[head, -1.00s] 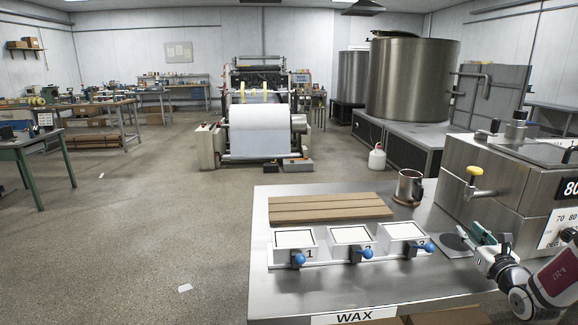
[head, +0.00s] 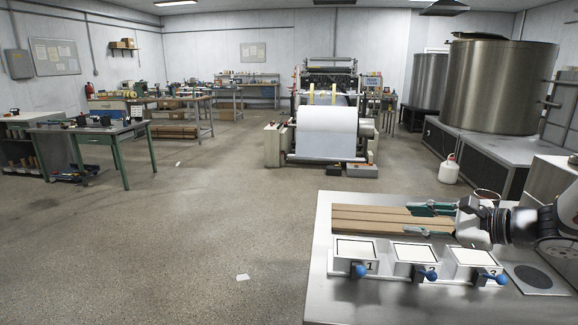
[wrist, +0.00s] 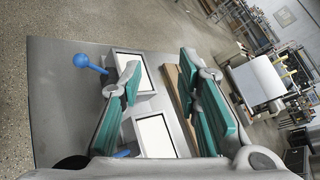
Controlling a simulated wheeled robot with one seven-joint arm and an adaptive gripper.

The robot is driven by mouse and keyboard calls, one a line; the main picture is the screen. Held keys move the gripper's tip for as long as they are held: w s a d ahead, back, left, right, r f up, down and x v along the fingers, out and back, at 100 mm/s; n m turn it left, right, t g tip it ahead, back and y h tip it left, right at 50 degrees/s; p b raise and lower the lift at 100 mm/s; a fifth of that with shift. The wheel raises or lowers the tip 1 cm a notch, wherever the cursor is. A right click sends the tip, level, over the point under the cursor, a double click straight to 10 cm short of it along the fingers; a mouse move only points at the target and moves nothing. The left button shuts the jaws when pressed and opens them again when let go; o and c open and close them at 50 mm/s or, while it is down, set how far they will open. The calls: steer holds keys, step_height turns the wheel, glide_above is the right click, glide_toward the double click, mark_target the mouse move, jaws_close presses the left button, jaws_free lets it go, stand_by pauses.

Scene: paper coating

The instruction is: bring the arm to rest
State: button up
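My gripper (head: 430,220) is at the right in the head view, above the wooden board and behind the numbered boxes. Its two teal-padded fingers point left and stand well apart, with nothing between them. In the wrist view the open fingers (wrist: 160,95) frame the table edge, two white-topped boxes and part of the board. My arm comes in from the right edge of the head view.
Boxes 1 (head: 355,250), 2 (head: 415,256) and 3 (head: 474,262) with blue-knobbed levers stand on the steel table (head: 340,300). A wooden board (head: 365,217) lies behind them. A dark round plate (head: 534,278) lies at right. Open floor (head: 180,240) stretches left.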

steer(key=s+a+r+n+g+h+p, duration=0.1)
steer(key=s+a+r+n+g, duration=0.1)
steer(key=s+a+n+g, duration=0.35)
steer(key=s+a+r+n+g+h+p, duration=0.1)
steer(key=s+a+r+n+g, duration=0.15)
steer(key=s+a+n, duration=0.6)
steer(key=s+r+n+h+p, duration=0.2)
steer(key=s+n+h, duration=0.4)
steer(key=s, duration=1)
steer(key=shift+s+d+r+n+t+h+p, duration=0.3)
steer(key=shift+d+r+n+t, duration=0.1)
steer(key=shift+d+r, duration=0.1)
